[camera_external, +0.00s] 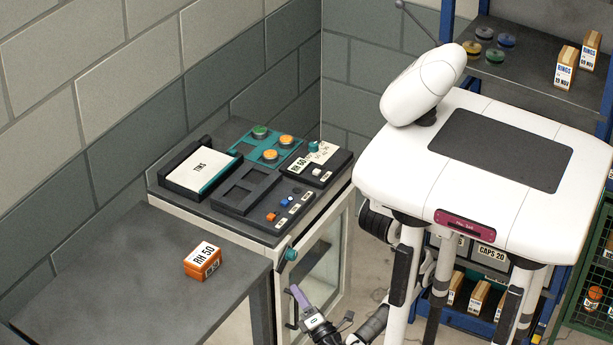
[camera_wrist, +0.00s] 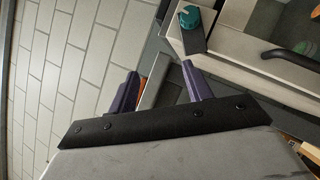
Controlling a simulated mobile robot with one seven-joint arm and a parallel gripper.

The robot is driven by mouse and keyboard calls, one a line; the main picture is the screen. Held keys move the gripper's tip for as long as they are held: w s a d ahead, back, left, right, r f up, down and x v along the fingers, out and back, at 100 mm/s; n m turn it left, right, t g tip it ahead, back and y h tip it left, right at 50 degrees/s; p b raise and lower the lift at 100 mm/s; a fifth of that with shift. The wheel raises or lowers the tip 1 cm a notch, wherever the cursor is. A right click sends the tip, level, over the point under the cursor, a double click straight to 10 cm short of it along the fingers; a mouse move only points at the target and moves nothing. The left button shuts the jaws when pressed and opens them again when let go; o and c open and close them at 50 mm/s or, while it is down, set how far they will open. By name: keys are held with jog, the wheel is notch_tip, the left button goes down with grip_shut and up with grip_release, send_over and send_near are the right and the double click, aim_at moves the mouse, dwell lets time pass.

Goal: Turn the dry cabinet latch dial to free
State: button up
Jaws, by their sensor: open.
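The dry cabinet (camera_external: 345,225) is pale with a glass door and a dark top. Its latch dial (camera_external: 291,254) is a teal knob at the upper left of the front. In the wrist view the dial (camera_wrist: 190,17) shows at the top, right of centre, with a dark bar beside it. My gripper (camera_external: 300,297) is below the dial in the outside view, apart from it. In the wrist view its two purple fingers (camera_wrist: 159,72) stand apart with nothing held between them. The dial lies beyond the fingertips. Any marks on the dial are too small to read.
An orange RH 50 box (camera_external: 203,262) sits on the grey table (camera_external: 110,260) at left. A dark door handle (camera_wrist: 292,57) projects near the dial.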

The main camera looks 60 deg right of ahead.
jog(key=w+r+m+g+h+b, duration=0.1)
jog(key=w+r+m+g+h, duration=0.1)
jog(key=m, duration=0.6)
jog(key=w+a+r+m+g+h+b, duration=0.1)
jog(key=w+r+m+g+h+b, duration=0.1)
jog(key=w+r+m+g, duration=0.3)
jog(key=w+a+r+m+g+h+b, duration=0.1)
jog(key=w+r+m+g+h, duration=0.3)
jog(key=r+m+g, duration=0.3)
jog(key=shift+r+m+b, duration=0.15)
jog(key=shift+m, duration=1.25)
jog(key=shift+r+m+b, duration=0.15)
jog(key=shift+m, duration=1.25)
jog(key=w+d+r+m+g+y+b, duration=0.2)
jog(key=d+r+m+g+y+b, duration=0.1)
jog(key=d+m, duration=0.5)
jog(key=shift+r+m+g+y, duration=0.8)
jog(key=shift+r+m+g, duration=0.2)
jog(key=shift+m+g, duration=0.85)
jog(key=shift+w, duration=0.15)
